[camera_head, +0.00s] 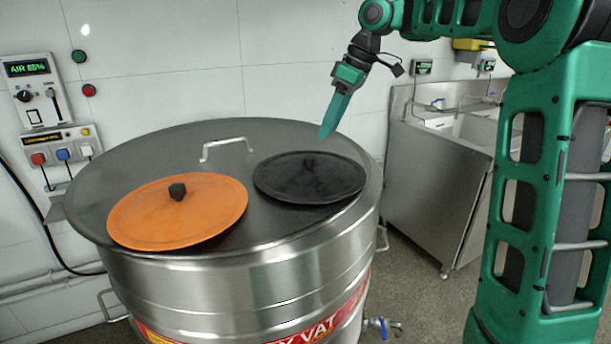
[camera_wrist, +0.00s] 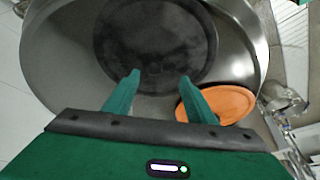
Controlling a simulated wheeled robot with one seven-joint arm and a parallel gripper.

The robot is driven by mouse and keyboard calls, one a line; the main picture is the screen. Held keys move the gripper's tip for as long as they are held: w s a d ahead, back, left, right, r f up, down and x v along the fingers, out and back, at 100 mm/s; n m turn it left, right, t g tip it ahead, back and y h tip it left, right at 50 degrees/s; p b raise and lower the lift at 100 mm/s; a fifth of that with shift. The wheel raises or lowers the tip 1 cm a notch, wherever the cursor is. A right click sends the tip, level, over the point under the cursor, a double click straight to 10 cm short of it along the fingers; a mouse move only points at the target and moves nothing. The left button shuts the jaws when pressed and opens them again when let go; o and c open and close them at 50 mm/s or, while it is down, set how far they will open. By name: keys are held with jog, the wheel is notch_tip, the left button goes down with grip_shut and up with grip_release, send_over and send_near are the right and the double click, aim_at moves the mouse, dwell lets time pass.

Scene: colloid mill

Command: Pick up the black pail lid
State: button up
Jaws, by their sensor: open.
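The black pail lid (camera_head: 309,180) lies flat on the right part of the steel vat's top, with a small dark knob at its centre. In the wrist view the black lid (camera_wrist: 154,42) fills the upper middle, beyond the fingertips. My gripper (camera_head: 326,134) points down above the lid, a little to the right of its knob, apart from it. In the wrist view my gripper (camera_wrist: 160,76) has its two green fingers spread with nothing between them. The lid's knob is hard to make out there.
An orange lid (camera_head: 180,213) with a black knob lies left of the black lid, also in the wrist view (camera_wrist: 226,104). A metal handle (camera_head: 226,149) stands up behind the lids on the vat (camera_head: 240,282). A steel sink unit (camera_head: 440,190) stands to the right. Wall controls (camera_head: 40,95) are at left.

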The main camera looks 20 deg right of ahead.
jog(key=w+n, duration=0.1)
send_over(310, 157)
jog(key=s+d, duration=0.1)
jog(key=s, duration=0.1)
notch_tip(310, 157, down, 4)
jog(key=shift+w+d+x, duration=0.1)
jog(key=shift+d+x, duration=0.1)
jog(key=shift+x, duration=0.7)
jog(key=shift+w+d+x, duration=0.1)
jog(key=shift+d+x, duration=0.05)
jog(key=shift+x, duration=0.8)
jog(key=shift+w+d+x, duration=0.1)
jog(key=shift+d+x, duration=0.1)
jog(key=shift+x, duration=0.7)
jog(key=shift+f, duration=0.15)
grip_shut()
